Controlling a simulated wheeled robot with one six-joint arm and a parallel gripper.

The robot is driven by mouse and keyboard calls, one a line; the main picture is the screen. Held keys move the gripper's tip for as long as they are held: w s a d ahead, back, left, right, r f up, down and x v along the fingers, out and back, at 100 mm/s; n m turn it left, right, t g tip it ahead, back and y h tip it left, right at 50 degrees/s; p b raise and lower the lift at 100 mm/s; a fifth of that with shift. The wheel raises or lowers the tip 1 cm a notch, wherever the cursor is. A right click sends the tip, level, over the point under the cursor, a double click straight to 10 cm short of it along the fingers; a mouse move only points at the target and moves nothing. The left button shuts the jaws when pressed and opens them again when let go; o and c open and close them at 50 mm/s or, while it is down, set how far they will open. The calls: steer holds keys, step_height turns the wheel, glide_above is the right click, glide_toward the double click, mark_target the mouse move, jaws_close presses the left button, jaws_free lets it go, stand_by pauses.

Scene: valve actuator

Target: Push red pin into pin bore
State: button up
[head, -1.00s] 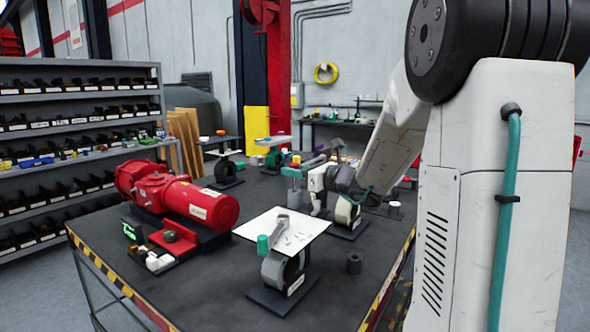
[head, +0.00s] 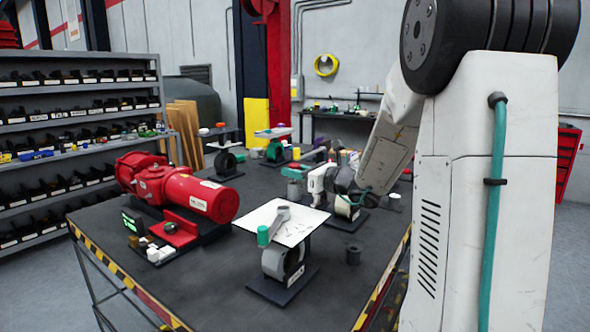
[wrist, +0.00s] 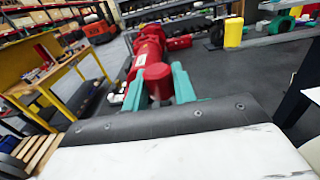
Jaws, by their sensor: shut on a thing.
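My gripper (wrist: 158,88) shows in the wrist view with its two teal fingers shut on a short red pin (wrist: 157,76). In the head view my gripper (head: 294,173) is small, in front of my white wrist and above the far middle of the table; the pin is too small to make out there. A red valve actuator (head: 178,191) lies on the left of the table, its rounded end towards the front. It also shows beyond the pin in the wrist view (wrist: 149,48). I cannot make out the pin bore in either view.
The dark table (head: 205,290) has striped edges. A white plate (head: 290,228) with a grey part and teal cap sits on a round stand at the front. Further stands are behind. A small black cylinder (head: 353,254) stands right of the plate. Bin shelves (head: 75,140) are at left.

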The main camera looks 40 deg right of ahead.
steer(key=shift+r, duration=1.3)
steer(key=shift+f, duration=1.35)
stand_by(0.7)
steer(key=o, duration=1.1)
steer(key=v, duration=0.8)
